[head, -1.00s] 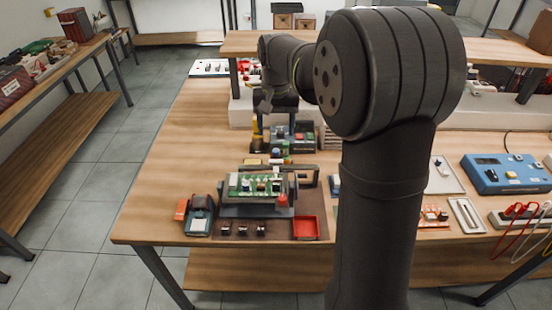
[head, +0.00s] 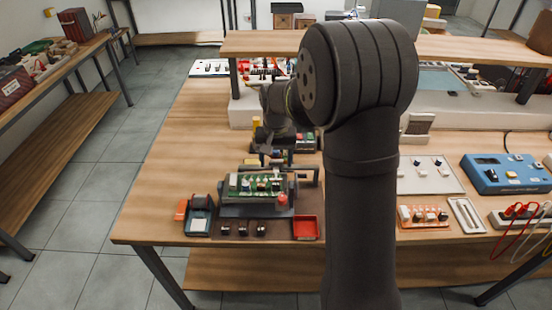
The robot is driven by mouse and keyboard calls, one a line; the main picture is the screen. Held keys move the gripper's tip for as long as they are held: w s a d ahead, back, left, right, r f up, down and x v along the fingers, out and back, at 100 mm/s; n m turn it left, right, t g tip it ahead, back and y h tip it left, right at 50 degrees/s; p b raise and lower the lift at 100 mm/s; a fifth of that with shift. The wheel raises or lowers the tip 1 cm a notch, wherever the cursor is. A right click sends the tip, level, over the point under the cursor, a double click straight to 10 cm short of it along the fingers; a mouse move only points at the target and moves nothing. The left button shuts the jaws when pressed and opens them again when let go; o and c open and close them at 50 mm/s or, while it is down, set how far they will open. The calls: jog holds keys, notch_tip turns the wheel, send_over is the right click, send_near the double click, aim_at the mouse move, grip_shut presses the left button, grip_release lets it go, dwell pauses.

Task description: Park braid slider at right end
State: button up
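I cannot make out for sure which part is the braid slider. A green circuit board (head: 254,185) sits in a dark holder with a red knob (head: 282,198) at its right side. My gripper (head: 268,150) is over the bench just behind this board, pointing down near small coloured parts. The gripper is small and dark here, and its fingers blend with the things behind it, so I cannot tell if it is open or holds anything. My arm covers part of the bench middle.
A red tray (head: 306,228) and a small dark device (head: 199,216) flank the holder at the front. A white panel with knobs (head: 430,174), an orange block strip (head: 424,216) and a blue box (head: 505,173) are right of my arm. Bare wood lies to the left.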

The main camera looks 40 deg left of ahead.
grip_shut()
jog(key=w+d, duration=0.8)
jog(key=shift+w+d, duration=0.15)
jog(key=shift+o, duration=0.2)
grip_release()
jog(key=shift+d, duration=0.1)
notch_tip(320, 180, up, 18)
jog(key=shift+f, duration=0.25)
